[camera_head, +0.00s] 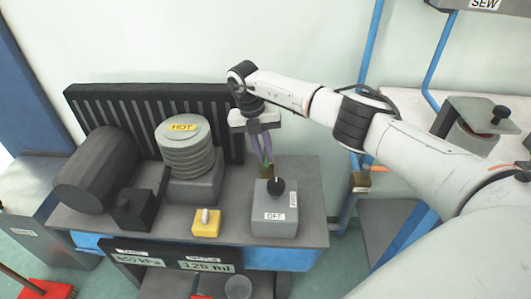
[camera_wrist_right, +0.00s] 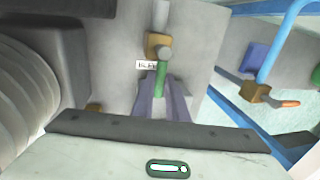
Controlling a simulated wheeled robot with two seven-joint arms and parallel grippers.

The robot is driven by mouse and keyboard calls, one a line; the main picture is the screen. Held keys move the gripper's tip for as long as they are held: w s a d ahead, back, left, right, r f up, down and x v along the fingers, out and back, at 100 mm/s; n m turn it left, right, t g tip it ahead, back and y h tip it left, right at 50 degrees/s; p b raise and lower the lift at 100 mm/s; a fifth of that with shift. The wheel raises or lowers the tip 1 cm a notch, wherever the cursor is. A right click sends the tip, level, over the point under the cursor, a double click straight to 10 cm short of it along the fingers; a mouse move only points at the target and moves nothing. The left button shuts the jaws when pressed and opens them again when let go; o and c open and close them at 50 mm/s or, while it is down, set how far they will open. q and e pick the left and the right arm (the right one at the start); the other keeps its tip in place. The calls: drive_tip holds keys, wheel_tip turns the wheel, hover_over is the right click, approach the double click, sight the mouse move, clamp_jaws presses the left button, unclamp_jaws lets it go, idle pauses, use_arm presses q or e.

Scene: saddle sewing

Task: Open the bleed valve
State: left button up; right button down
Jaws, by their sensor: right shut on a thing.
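The bleed valve shows in the right wrist view as a brass body (camera_wrist_right: 158,45) with a green lever (camera_wrist_right: 160,80) and a partly covered label (camera_wrist_right: 147,64) beside it. My right gripper (camera_wrist_right: 160,92) is shut on the green lever, its two purple fingers on either side of it. In the head view the right gripper (camera_head: 263,152) reaches down behind the grey OFF box, with the green lever (camera_head: 268,160) between its fingertips. The brass body (camera_head: 266,172) is mostly hidden there by the box and its black knob. My left gripper is in neither view.
The grey OFF box (camera_head: 270,214) stands just in front of the valve. A ribbed cylinder marked HOT (camera_head: 184,147) and a dark tank (camera_head: 100,170) stand to the left. A yellow switch box (camera_head: 206,223) sits at the bench front. Another brass valve (camera_head: 361,181) is on a blue pipe at right.

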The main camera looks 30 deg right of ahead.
drive_tip(key=shift+w, duration=0.1)
drive_tip(key=c, duration=1.7)
unclamp_jaws()
drive_tip(key=shift+c, duration=0.2)
wheel_tip(320, 180, up, 10)
drive_tip(key=w+a, duration=0.1)
drive_tip(key=shift+a, duration=0.3)
drive_tip(key=shift+r, duration=0.1)
